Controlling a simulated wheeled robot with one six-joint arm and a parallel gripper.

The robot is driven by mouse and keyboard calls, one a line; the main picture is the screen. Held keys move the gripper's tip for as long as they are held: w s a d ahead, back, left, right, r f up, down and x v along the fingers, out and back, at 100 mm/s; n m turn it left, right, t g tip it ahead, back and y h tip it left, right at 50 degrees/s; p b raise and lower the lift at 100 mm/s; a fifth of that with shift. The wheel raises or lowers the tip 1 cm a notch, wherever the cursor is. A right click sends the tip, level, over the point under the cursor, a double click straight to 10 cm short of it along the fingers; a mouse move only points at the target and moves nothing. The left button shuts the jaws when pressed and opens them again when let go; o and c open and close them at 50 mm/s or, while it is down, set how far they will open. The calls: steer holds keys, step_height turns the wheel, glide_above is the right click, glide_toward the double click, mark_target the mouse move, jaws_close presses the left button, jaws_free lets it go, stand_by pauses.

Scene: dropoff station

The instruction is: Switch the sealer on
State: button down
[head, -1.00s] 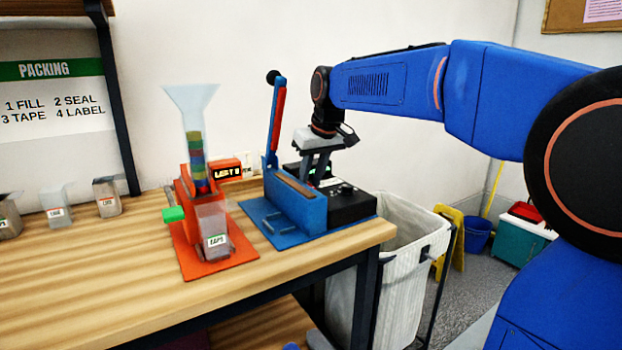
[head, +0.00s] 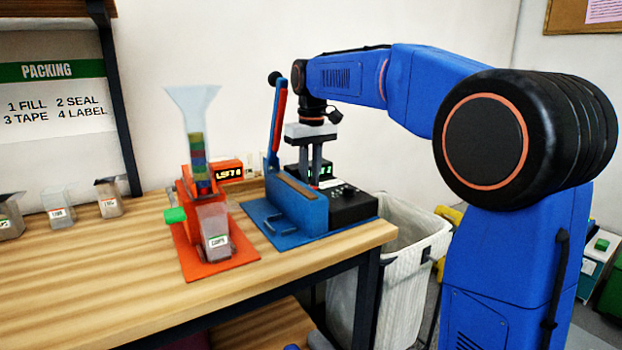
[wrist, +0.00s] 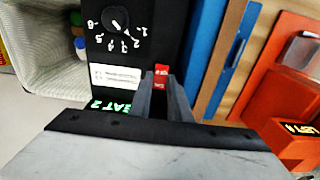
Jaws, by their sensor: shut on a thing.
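The sealer (head: 298,212) is a blue bar machine with its lever (head: 277,120) raised and a black control box (head: 352,206) at its right. The wrist view shows the box's face with a numbered dial (wrist: 117,20), a white label and a lit green display (wrist: 112,105) partly hidden by my gripper. A small red switch (wrist: 161,72) stands between my fingertips. My gripper (head: 312,176) points straight down onto the box behind the blue body, and in the wrist view (wrist: 162,84) its fingers are closed around the switch. Which way the switch is set is unclear.
An orange dispenser (head: 214,235) with a clear funnel stands left of the sealer. A small orange display (head: 229,171) is behind it. Small bins line the bench at far left. A white-lined bin (head: 400,265) stands beyond the bench's right end.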

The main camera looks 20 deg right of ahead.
stand_by(0.3)
steer(key=c, duration=1.9)
jaws_free()
steer(key=shift+s+d+f+t+y, duration=0.1)
steer(key=shift+s+t+y, duration=0.2)
steer(key=shift+t, duration=0.6)
steer(key=shift+s+d+t+y, duration=0.1)
steer(key=shift+s+t+y, duration=0.2)
steer(key=shift+t, duration=0.6)
steer(key=v, duration=1.7)
steer(key=shift+s+d+f+m+h, duration=0.2)
steer(key=shift+s+d+f+m, duration=0.3)
steer(key=shift+s+f, duration=3.7)
steer(key=shift+s+d+f+m+h, duration=0.25)
steer(key=shift+s+d+f, duration=0.35)
steer(key=shift+s+f, duration=3.55)
steer(key=shift+s+d+f+m+h, duration=0.15)
steer(key=shift+s+d+f+m, duration=0.4)
steer(key=shift+s+f, duration=3.65)
steer(key=shift+w+f, duration=0.95)
steer(key=shift+w, duration=0.05)
